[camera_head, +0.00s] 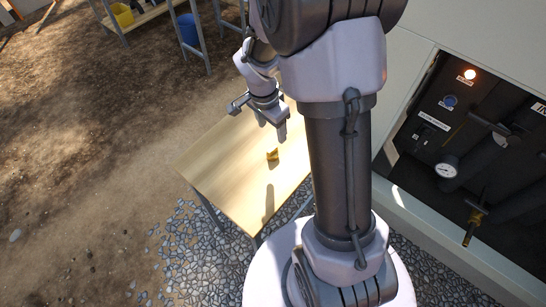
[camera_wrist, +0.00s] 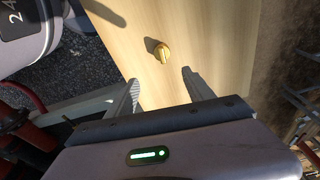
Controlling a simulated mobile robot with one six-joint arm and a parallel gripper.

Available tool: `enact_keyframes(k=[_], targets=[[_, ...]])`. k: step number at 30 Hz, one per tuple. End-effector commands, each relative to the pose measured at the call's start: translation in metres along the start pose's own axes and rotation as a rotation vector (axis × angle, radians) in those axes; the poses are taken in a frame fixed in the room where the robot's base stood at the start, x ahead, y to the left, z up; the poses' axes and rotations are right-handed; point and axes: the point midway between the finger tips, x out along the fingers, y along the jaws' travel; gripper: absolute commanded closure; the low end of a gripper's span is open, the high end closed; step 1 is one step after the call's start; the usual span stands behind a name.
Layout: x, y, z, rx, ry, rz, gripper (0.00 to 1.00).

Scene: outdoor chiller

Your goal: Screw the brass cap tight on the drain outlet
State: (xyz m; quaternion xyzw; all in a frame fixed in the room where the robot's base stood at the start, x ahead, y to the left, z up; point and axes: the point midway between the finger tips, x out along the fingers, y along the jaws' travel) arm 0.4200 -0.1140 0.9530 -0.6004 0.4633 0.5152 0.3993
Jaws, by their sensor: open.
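The brass cap (camera_head: 272,155) sits on the wooden table, apart from my gripper. In the wrist view the cap (camera_wrist: 162,52) lies beyond the fingertips, roughly between their lines, with a raised grip bar on top. My gripper (camera_head: 279,128) is open and empty above the table; both fingers also show in the wrist view (camera_wrist: 160,82). The brass drain outlet (camera_head: 472,226) appears to be the fitting hanging down at the lower right of the chiller's open panel. Its end is too small to make out.
The table (camera_head: 231,172) is otherwise bare. A shelf with a yellow bucket (camera_head: 122,15) and a blue bin (camera_head: 189,30) stands far back.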

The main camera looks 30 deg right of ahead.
Motion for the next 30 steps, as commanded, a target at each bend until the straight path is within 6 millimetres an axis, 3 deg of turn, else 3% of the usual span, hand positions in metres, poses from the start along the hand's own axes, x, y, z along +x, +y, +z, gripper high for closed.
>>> enact_keyframes(k=[1, 6, 14, 20, 26, 30], targets=[[0.021, 0.001, 0.002, -0.001, -0.003, 0.005, 0.39], [0.066, 0.000, 0.001, 0.000, -0.002, 0.002, 0.39], [0.092, -0.002, 0.003, -0.001, -0.001, 0.002, 0.39], [0.132, -0.005, 0.010, 0.000, -0.002, 0.002, 0.39], [0.133, -0.005, 0.009, 0.000, -0.002, 0.000, 0.39], [0.133, -0.005, 0.009, 0.000, -0.002, 0.000, 0.62]])
